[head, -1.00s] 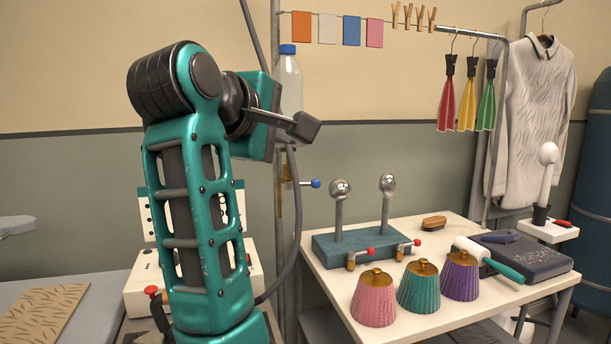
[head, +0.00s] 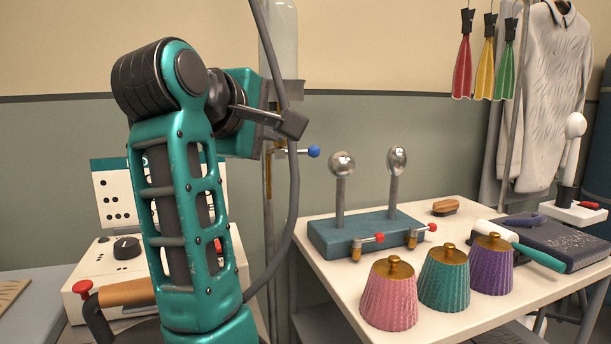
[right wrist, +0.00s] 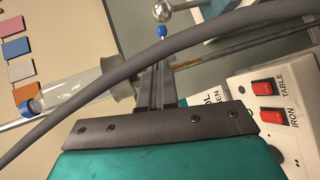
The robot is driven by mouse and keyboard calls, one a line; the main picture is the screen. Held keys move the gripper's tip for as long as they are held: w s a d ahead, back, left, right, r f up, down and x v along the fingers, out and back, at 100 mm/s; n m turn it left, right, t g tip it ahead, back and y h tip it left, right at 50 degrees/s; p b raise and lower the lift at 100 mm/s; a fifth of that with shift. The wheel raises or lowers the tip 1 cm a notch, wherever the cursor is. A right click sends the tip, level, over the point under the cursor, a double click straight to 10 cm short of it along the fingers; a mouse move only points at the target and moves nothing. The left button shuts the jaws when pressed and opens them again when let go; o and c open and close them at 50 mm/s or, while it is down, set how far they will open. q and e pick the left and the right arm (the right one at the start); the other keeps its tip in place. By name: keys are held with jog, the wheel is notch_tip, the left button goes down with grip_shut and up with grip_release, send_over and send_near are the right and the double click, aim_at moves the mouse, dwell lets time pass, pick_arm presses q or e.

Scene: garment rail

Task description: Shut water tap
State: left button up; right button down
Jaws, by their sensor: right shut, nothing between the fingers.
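The water tap has a blue-tipped handle (head: 313,152) on the post below a clear upturned bottle (head: 283,45). The blue handle also shows in the right wrist view (right wrist: 162,31), beyond my fingertips. My right gripper (head: 294,124) is shut and empty, in front of the post and just above the tap in the head view. In the right wrist view its fingers (right wrist: 157,88) are together, pointing towards the blue tip. I cannot tell whether they touch the tap; the tap's body is partly hidden. My left gripper is out of view.
A grey hose (head: 292,190) hangs beside the post and crosses the right wrist view. A white table (head: 330,268) at right holds a blue block (head: 325,238) with two metal-ball posts and red-handled valves, and pleated shades. A control box (head: 85,262) stands left.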

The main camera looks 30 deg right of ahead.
aim_at(311, 150)
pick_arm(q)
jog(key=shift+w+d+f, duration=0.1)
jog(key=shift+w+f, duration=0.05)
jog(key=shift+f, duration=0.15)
pick_arm(e)
jog(key=x, duration=1.4)
jog(key=shift+f, duration=0.15)
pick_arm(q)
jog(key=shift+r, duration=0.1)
pick_arm(e)
jog(key=shift+w, duration=0.15)
